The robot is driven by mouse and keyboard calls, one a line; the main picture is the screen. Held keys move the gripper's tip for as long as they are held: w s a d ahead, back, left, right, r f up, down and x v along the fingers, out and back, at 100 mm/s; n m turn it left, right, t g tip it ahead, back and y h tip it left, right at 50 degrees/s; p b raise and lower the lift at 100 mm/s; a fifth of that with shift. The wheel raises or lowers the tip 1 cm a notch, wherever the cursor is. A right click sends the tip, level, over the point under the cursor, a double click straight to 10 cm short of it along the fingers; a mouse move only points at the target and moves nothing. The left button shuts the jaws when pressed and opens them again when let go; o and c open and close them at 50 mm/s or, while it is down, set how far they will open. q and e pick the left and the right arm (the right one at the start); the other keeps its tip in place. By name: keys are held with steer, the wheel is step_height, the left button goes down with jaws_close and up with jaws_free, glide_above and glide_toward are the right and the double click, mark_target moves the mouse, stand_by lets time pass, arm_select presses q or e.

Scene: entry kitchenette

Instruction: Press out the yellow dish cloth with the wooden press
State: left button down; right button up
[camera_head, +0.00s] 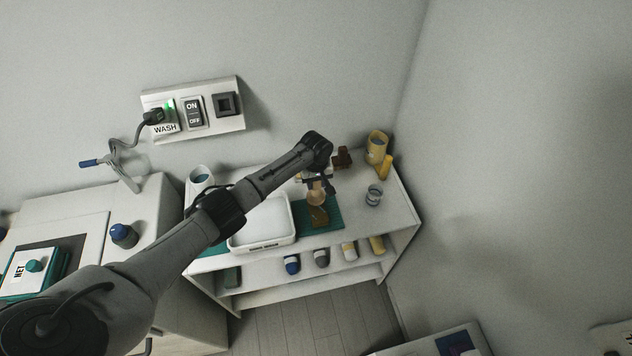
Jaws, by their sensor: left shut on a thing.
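My left arm reaches in from the lower left across the white shelf unit. My left gripper (317,183) is at its end, pointing down over the green mat (333,208). It is shut on the wooden press (316,195), a light brown piece just below the fingers. A flat mustard-yellow piece, apparently the dish cloth (319,216), lies on the mat directly under the press. I cannot tell whether the press touches it. My right gripper is not in view.
A white tray (262,244) stands left of the mat. A clear glass (374,195) and a yellow container (377,146) stand to the right, with a brown object (343,157) behind. Several bottles lie on the lower shelf. A wall closes off the right side.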

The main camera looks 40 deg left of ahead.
arm_select(q)
steer(key=shift+f+b, duration=0.8)
steer(key=shift+f, duration=0.65)
steer(key=shift+r, duration=0.1)
step_height(320, 180, up, 3)
steer(key=p, duration=0.3)
steer(key=shift+r+p, duration=0.4)
steer(key=shift+r, duration=3.05)
